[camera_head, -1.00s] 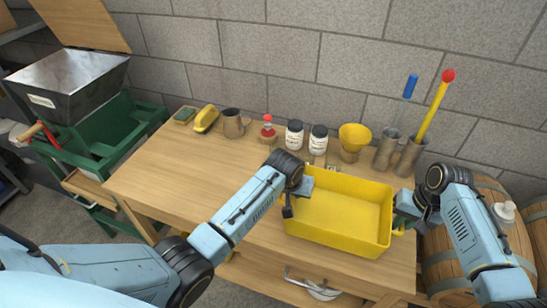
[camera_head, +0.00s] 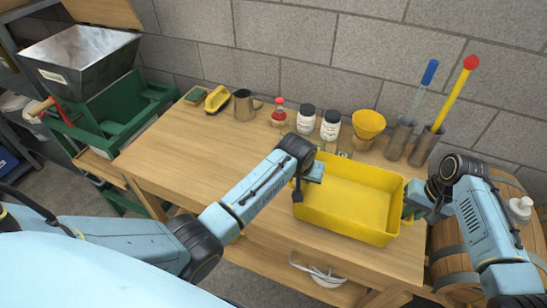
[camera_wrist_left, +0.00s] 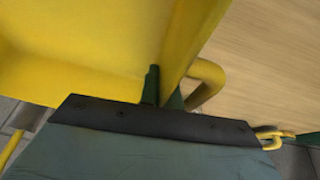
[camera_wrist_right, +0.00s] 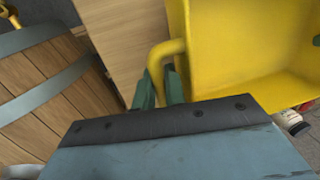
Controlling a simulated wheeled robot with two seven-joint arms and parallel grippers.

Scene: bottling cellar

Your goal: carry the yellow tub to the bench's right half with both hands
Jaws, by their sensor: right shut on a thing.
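The yellow tub (camera_head: 352,222) is at the right end of the wooden bench (camera_head: 190,150), upright, close to the front edge. My right gripper (camera_head: 410,208) is shut on the tub's right handle; the right wrist view shows its green fingers on either side of that yellow handle (camera_wrist_right: 158,60). My left gripper (camera_head: 300,190) is at the tub's left wall. In the left wrist view one finger (camera_wrist_left: 152,85) is inside the tub and the other is outside, by the left handle (camera_wrist_left: 212,75). Whether these fingers press on the wall cannot be told.
Behind the tub stand two jars (camera_head: 305,117), a yellow funnel (camera_head: 368,122) and metal holders (camera_head: 400,140) with blue and red-topped tools. A jug (camera_head: 243,105) and a yellow brush (camera_head: 217,98) are farther left. The bench's left half is mostly clear. Barrels (camera_head: 465,235) stand right.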

